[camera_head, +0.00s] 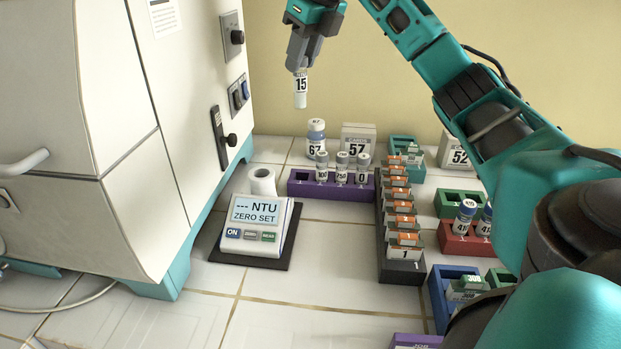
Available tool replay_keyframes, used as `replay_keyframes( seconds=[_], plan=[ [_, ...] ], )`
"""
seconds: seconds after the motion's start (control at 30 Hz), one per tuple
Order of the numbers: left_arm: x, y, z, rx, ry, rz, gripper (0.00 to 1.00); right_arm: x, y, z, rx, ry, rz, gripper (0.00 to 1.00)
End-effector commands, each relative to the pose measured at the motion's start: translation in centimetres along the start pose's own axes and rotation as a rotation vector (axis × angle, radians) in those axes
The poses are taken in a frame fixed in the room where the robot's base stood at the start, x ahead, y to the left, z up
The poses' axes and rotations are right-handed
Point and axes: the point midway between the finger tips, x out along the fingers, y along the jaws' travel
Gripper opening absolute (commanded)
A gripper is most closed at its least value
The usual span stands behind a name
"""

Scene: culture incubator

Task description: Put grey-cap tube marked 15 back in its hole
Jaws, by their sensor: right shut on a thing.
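My right gripper (300,62) is at the top middle, pointing down. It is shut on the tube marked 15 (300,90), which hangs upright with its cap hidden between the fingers. The tube is high above the bench, up and to the left of the purple rack (303,188). That rack holds several grey-capped tubes, including one marked 0 (362,170) and one whose label looks like 750 (342,168). An empty hole (301,175) shows at the rack's left end. My left gripper is not in view.
A turbidity meter (258,225) stands in front of the rack on a dark mat. Bottle 67 (316,138) and box 57 (358,138) stand behind it. A dark slide rack (403,270) is to the right. A large cabinet (90,140) fills the left.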

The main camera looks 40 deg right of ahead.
Motion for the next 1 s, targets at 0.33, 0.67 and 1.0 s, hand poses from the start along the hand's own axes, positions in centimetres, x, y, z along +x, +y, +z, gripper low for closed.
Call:
replay_keyframes(
  seconds=[0.33,0.67,1.0],
  plan=[
    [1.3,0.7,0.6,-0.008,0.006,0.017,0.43,8.4,-0.1,-3.6,-0.002,0.007,-0.001,0.0],
    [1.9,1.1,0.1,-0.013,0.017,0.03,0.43,14.1,-0.1,-5.9,-0.001,0.002,0.0,0.0],
    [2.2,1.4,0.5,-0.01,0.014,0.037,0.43,17.3,0.0,-7.3,-0.001,0.005,0.0,0.0]
  ],
)
